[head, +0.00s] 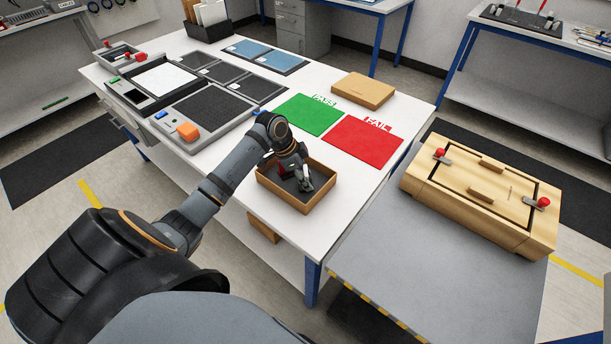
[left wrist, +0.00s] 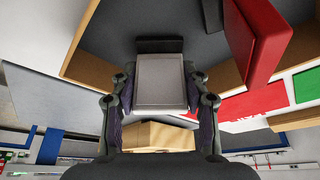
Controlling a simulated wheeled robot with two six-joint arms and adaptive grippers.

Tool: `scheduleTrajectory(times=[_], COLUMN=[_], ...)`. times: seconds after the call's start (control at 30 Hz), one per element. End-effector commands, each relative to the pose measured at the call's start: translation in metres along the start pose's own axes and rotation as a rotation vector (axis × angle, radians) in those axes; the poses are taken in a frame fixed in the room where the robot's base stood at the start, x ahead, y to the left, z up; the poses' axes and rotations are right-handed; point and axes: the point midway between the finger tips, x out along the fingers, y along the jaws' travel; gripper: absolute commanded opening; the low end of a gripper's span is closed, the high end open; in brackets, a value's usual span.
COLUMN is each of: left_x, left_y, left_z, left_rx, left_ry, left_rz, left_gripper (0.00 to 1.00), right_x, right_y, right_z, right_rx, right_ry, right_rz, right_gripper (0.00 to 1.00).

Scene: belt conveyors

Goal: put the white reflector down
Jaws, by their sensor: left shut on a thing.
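My left gripper (head: 304,184) reaches down into a small open wooden tray (head: 312,198) at the front of the white table. In the left wrist view its two fingers (left wrist: 160,100) are shut on the sides of a pale grey-white block, the white reflector (left wrist: 160,80). The tray's dark floor and brown wall (left wrist: 78,40) show around it; I cannot tell whether the reflector touches the floor. A red block (left wrist: 262,38) is beside it in the tray, and a black piece (left wrist: 160,45) lies just beyond it. My right gripper is not in view.
Behind the tray lie a green PASS mat (head: 309,114) and a red FAIL mat (head: 362,144), both bare. A wooden box (head: 363,91) is at the back. A wooden fixture (head: 480,200) is at right.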

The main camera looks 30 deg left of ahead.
Motion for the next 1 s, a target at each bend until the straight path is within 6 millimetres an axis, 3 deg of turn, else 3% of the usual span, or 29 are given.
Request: scheduleTrajectory(times=[0.17, 0.2, 0.37, 0.73, 0.87, 1.0], left_x=[0.003, 0.003, 0.003, -0.004, -0.029, -0.065], left_y=[0.000, 0.000, 0.000, -0.001, -0.001, -0.002], left_z=[0.001, 0.001, 0.001, 0.001, 0.002, 0.002], left_rx=[-0.001, -0.001, -0.001, 0.000, 0.002, 0.002], left_ry=[0.000, 0.000, 0.000, -0.002, -0.005, -0.006], left_rz=[0.001, 0.000, 0.000, -0.002, -0.005, -0.006], left_gripper=[0.15, 0.49, 0.69, 0.69, 0.69, 0.69], right_x=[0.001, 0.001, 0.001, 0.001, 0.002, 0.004], right_y=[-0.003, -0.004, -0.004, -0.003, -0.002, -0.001], right_z=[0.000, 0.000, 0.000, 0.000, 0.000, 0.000], right_rx=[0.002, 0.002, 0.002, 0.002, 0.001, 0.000], right_ry=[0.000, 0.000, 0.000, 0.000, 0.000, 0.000], right_rz=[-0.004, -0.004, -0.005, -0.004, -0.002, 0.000], right_gripper=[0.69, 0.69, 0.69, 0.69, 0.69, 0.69])
